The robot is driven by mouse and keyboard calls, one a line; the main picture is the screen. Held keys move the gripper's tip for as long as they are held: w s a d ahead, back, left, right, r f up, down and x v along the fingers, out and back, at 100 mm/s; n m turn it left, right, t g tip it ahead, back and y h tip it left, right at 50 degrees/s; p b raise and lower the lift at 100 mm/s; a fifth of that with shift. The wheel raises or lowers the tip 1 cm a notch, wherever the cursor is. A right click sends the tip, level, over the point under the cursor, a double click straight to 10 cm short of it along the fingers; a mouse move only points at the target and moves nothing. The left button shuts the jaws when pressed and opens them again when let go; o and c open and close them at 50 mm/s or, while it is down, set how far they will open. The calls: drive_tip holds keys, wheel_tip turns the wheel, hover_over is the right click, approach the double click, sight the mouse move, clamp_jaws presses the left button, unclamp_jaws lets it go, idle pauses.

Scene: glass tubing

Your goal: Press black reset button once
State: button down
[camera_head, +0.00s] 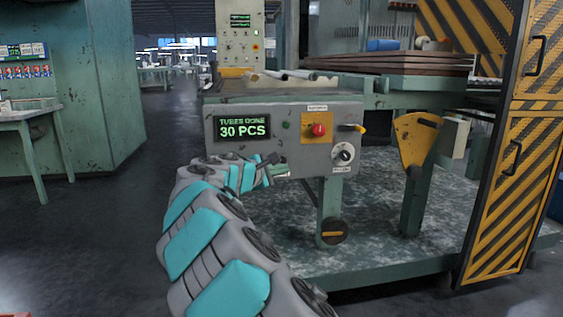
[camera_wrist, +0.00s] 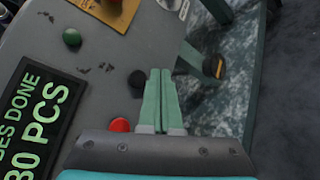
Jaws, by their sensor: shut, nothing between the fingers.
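The black button (camera_wrist: 137,79) sits on the grey control panel (camera_wrist: 105,55) in the wrist view. My gripper (camera_wrist: 160,72) is shut and empty, its green fingers together. Its tips appear just right of the black button; I cannot tell whether they touch the panel. In the head view my gripper (camera_head: 284,170) is at the lower middle of the panel (camera_head: 257,112), below the green display (camera_head: 242,128). My arm and gripper hide that part of the panel there, and I cannot make out the black button clearly.
A red button (camera_wrist: 120,125) and a green button (camera_wrist: 71,37) are near the black one. A red emergency knob (camera_head: 318,130) on a yellow plate and a rotary dial (camera_head: 343,153) are further right. A yellow striped guard door (camera_head: 508,150) stands at far right.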

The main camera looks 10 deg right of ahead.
drive_tip(key=shift+w+p, duration=0.55)
drive_tip(key=shift+w, duration=0.7)
drive_tip(key=shift+r, duration=0.1)
idle(1.1)
drive_tip(key=shift+w+p, duration=0.45)
drive_tip(key=shift+w+p, duration=0.3)
drive_tip(key=shift+w, duration=0.15)
idle(0.6)
drive_tip(key=shift+s, duration=0.9)
drive_tip(key=shift+s, duration=0.1)
drive_tip(key=s, duration=0.4)
drive_tip(key=shift+s+b, duration=0.4)
